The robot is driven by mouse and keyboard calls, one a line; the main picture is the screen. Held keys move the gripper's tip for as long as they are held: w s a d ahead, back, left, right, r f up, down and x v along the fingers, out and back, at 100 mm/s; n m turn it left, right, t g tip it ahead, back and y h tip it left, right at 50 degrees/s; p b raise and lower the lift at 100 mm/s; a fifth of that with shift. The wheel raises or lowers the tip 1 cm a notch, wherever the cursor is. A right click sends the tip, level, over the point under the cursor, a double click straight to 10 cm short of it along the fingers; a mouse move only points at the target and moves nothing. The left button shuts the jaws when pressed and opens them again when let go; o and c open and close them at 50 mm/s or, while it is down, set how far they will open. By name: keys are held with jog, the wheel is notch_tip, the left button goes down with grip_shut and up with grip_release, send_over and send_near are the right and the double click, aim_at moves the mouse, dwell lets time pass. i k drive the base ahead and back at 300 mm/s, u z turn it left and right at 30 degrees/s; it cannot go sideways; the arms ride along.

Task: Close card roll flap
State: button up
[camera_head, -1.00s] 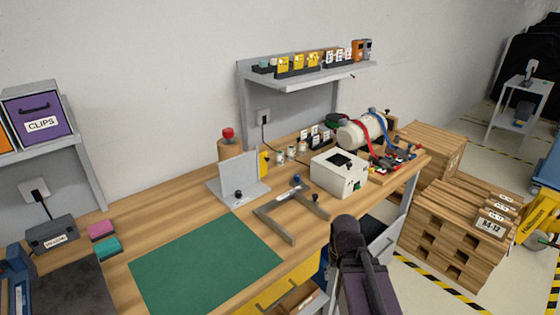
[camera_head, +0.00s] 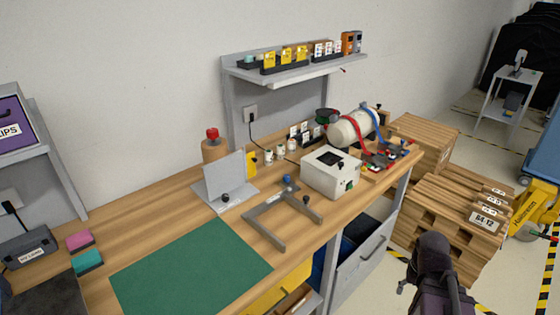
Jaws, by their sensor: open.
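I cannot pick out a card roll flap for certain. A white box (camera_head: 330,174) with a dark square patch on top stands on the wooden workbench (camera_head: 190,205); I cannot tell whether the patch is an opening or a lid. A pale cylinder (camera_head: 352,128) with a red and a blue strap lies behind it. A dark part of my arm (camera_head: 436,268) shows at the lower right, in front of the bench's right end and apart from these things. My gripper's fingers do not show.
A green mat (camera_head: 190,268) covers the bench's front left. A grey frame (camera_head: 275,215) and an upright grey plate (camera_head: 224,178) stand in the middle. Stacked wooden crates (camera_head: 450,220) and a yellow cart (camera_head: 530,205) are at the right. A grey drawer (camera_head: 365,250) hangs under the bench.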

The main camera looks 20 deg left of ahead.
aim_at(251, 159)
jog(key=z, duration=0.5)
jog(key=k, duration=1.1)
jog(key=u, duration=0.9)
jog(key=i, duration=1.05)
jog(key=z, duration=0.1)
